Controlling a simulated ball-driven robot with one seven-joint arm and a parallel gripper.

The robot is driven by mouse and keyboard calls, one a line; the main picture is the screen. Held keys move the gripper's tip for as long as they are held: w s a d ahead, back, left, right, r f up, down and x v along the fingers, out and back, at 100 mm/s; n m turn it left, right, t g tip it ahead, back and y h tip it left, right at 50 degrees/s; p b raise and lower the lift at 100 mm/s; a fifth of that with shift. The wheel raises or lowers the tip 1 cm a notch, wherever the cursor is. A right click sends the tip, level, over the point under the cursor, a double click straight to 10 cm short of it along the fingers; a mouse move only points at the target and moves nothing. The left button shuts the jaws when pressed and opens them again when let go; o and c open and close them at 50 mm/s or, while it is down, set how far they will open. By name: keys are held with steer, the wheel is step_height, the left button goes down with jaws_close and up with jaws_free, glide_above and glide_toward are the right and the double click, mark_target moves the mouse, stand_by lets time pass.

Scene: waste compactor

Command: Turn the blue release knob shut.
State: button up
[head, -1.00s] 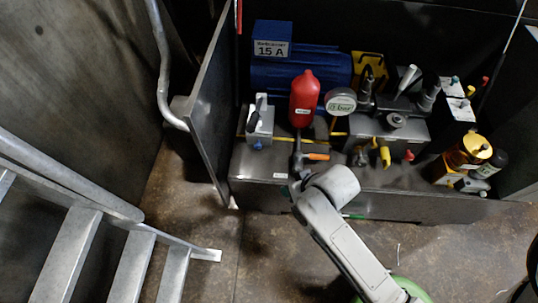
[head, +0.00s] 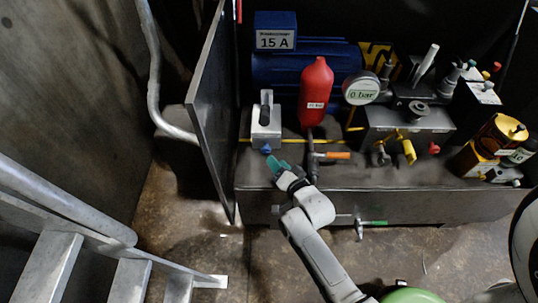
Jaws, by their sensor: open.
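The blue release knob (head: 267,149) is a small blue piece low on the front of a grey block (head: 265,128) with an upright black-and-silver lever, left of the red bottle. My gripper (head: 277,164) has teal fingers and is open. It is just below and right of the knob in the head view, at the front edge of the dark unit. I cannot tell whether a fingertip touches the knob. The knob's turned position is too small to read.
A red bottle (head: 316,92), an orange-handled valve (head: 333,155) and a gauge reading 0 bar (head: 361,89) stand to the right. A blue motor (head: 290,68) is behind. An open metal door panel (head: 212,120) stands close on the left, with metal stairs (head: 60,255) below.

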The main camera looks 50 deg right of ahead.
mark_target(268, 151)
steer(key=b+x, duration=0.2)
steer(key=x, duration=0.3)
steer(key=shift+d+f, duration=0.15)
steer(key=shift+f, duration=0.05)
steer(key=shift+b+x, duration=0.7)
steer(key=shift+x, duration=0.15)
steer(key=shift+w+r, duration=0.1)
steer(key=c, duration=0.7)
